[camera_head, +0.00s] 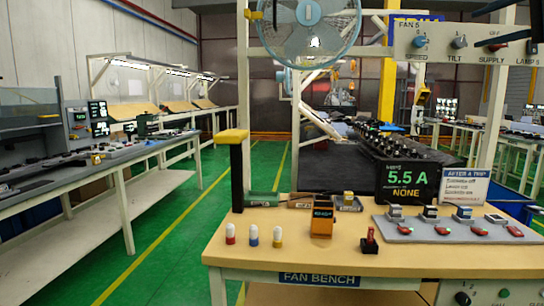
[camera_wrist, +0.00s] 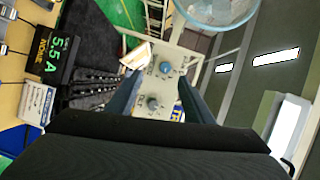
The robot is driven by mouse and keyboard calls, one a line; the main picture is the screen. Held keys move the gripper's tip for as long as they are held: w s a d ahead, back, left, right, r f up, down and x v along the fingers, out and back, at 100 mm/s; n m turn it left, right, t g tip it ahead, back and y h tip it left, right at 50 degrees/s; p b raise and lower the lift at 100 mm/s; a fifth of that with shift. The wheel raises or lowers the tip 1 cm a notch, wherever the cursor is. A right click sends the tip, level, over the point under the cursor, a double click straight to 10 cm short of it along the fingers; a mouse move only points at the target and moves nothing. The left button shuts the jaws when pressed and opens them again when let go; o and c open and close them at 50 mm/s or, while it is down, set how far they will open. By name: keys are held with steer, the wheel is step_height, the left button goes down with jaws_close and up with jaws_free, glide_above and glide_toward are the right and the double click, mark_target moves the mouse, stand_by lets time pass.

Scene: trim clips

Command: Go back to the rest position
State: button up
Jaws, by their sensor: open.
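The exact distance from the fingertips to the panel cannot be told. In the head view the same panel (camera_head: 480,42), marked FAN 5, hangs at the upper right with knobs labelled speed, tilt and supply.
The fan bench (camera_head: 300,255) stands ahead, holding small capped bottles (camera_head: 253,236), an orange box (camera_head: 321,218), a red-handled switch (camera_head: 370,240) and a 5.5 A display (camera_head: 408,186). A fan (camera_head: 312,25) hangs above. Green floor (camera_head: 180,225) lies clear at left, beside another bench (camera_head: 100,160).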

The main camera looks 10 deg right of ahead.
steer(key=w+a+f+n+g, duration=0.1)
steer(key=w+a+f+g, duration=0.15)
steer(key=a+f, duration=0.6)
steer(key=w+a+f+n+g+y, duration=0.1)
steer(key=a+f+g, duration=0.25)
steer(key=f, duration=1.05)
steer(key=w+a+f+n+g, duration=0.1)
steer(key=w+a+f+g, duration=0.15)
steer(key=a+f, duration=0.65)
steer(key=s+a+f+n+g+h, duration=0.1)
steer(key=s+a+f+n+g, duration=0.1)
steer(key=s+a+f, duration=0.4)
steer(key=s+a+f+n+g+h, duration=0.1)
steer(key=s+a+f+n+g, duration=0.2)
steer(key=s+f, duration=0.7)
steer(key=s+a+f+n+g+h, duration=0.1)
steer(key=s+a+f+n+g, duration=0.2)
steer(key=f, duration=1.1)
steer(key=s+a+n, duration=0.3)
steer(key=s+a, duration=0.2)
steer(key=a, duration=0.1)
steer(key=shift+a+f+h, duration=0.15)
steer(key=shift+f+h, duration=0.05)
steer(key=shift+h, duration=0.1)
